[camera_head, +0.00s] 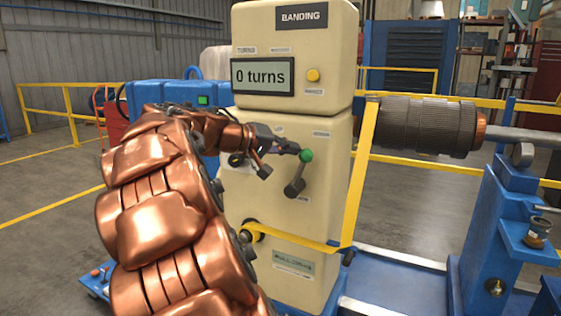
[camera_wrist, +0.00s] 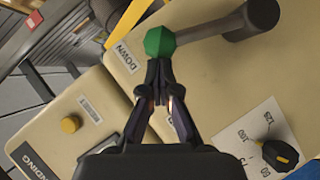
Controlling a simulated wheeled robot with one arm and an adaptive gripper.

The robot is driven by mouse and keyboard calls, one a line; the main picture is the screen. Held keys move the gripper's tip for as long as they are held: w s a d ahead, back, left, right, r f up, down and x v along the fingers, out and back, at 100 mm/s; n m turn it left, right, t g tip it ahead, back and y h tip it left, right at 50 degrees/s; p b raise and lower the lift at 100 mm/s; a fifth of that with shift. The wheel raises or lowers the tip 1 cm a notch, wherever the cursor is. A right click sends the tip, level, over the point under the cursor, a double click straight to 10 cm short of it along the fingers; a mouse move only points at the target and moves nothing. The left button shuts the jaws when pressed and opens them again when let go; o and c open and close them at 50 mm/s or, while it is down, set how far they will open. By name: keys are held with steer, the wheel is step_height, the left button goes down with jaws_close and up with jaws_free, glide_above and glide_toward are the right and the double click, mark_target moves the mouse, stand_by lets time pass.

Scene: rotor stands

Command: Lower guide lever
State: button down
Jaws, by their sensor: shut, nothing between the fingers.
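The guide lever (camera_head: 296,182) is a dark grey arm with a green knob (camera_head: 306,156) on the front of the cream banding machine (camera_head: 335,165). The knob is above the lever's dark pivot end. In the wrist view the green knob (camera_wrist: 160,42) is just beyond my fingertips, with the lever arm (camera_wrist: 208,27) running to the upper right. My gripper (camera_head: 294,151) is shut and empty, its tips at the knob's left side in the head view. In the wrist view my gripper (camera_wrist: 158,78) has its tips touching or nearly touching the knob. A DOWN label (camera_wrist: 123,57) is beside it.
The machine's display (camera_head: 262,77) reads "0 turns", with a yellow button (camera_head: 313,75) to its right. A dial (camera_wrist: 280,155) is near my gripper. Yellow banding strap (camera_head: 362,165) runs down the machine's right side from the dark ribbed rotor (camera_head: 420,125). A blue stand (camera_head: 500,220) is at right.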

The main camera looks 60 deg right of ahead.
steer(key=shift+s+m+t+b, duration=0.4)
steer(key=shift+s+t+b, duration=0.1)
steer(key=shift+s+b, duration=0.25)
steer(key=shift+s+f, duration=0.1)
steer(key=w+a+r, duration=0.6)
steer(key=w+a, duration=0.1)
steer(key=a, duration=0.2)
steer(key=shift+w+a, duration=0.15)
steer(key=shift+a, duration=0.05)
stand_by(0.7)
steer(key=s+a+f+n+t+y+p, duration=0.2)
steer(key=a+f+n+y, duration=0.1)
steer(key=a+f, duration=0.6)
steer(key=s+a+f+n+t+y+p, duration=0.1)
steer(key=s+a+f+n+y, duration=0.15)
steer(key=a+f, duration=0.55)
steer(key=s+a+f+n+t+y+p, duration=0.2)
steer(key=a+f+n+y, duration=0.2)
steer(key=a+f, duration=0.5)
steer(key=s+a+f+n+y, duration=0.1)
steer(key=s+a+f, duration=0.2)
steer(key=a, duration=0.3)
steer(key=s+a+f+n+g+y+p, duration=0.1)
steer(key=s+a+f+y, duration=0.1)
steer(key=s+a, duration=0.3)
steer(key=shift+s+a+f, duration=0.15)
steer(key=shift+a+f, duration=0.3)
steer(key=shift+f, duration=0.05)
